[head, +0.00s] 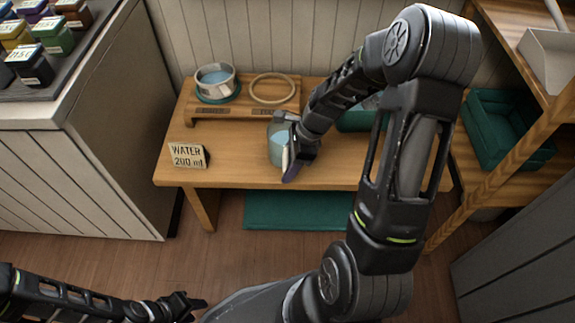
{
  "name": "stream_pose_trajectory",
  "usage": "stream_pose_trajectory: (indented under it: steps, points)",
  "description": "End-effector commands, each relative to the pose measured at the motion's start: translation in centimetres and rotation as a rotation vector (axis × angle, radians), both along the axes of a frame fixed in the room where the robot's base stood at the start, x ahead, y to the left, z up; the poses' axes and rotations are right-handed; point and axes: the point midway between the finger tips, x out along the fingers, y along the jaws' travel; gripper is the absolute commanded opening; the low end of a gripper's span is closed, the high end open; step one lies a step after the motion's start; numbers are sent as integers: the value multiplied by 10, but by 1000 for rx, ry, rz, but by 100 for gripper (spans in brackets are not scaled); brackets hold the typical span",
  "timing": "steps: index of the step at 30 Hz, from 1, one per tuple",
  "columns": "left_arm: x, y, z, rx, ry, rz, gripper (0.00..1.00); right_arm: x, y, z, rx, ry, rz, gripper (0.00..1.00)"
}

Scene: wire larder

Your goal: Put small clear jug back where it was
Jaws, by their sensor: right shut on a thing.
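The small clear jug (276,152), with bluish water showing in it, is upright at the middle of the wooden table. My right gripper (290,158) is shut on its right side and hides part of it; whether its base touches the table top is hard to tell. A wooden stand (190,112) at the back left has two labelled places. A pale vessel of blue water (215,78) sits on a green ring at the left place. The right place has an empty tan ring (272,88). My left gripper (197,303) is low at the bottom left, away from the table, its jaws unclear.
A card reading "WATER 200 ml" (187,155) stands at the table's front left. A green tray (360,121) lies behind my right arm. A shelf with a green crate (490,130) is at the right, and a counter with several labelled jars (58,38) at the left.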

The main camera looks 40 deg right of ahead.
Motion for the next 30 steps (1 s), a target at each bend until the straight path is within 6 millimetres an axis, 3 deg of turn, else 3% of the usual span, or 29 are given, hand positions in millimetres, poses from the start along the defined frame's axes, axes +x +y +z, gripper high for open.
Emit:
stream_pose_trajectory:
  steps: [8, 9, 15, 17, 25, 30]
  points:
    - [0, 0, -1, 0, 0, 0, 36, 1, 0, -1, 0, -2, 0, 0]
    - [0, 0, -1, 0, 0, 0, 36, 0, 0, -2, 0, -1, 0, 54]
    - [0, 0, 0, 0, 0, 0, 36, 0, 0, -1, 0, -1, 0, 71]
    - [0, 0, 0, 0, 0, 0, 36, 0, 0, -1, 0, -1, 0, 75]
    - [0, 0, 0, 0, 0, 0, 36, 0, 0, 0, 0, -1, 0, 75]
    - [0, 0, 6, 0, 0, 0, 36, -1, -3, 12, -1, -2, 0, 75]
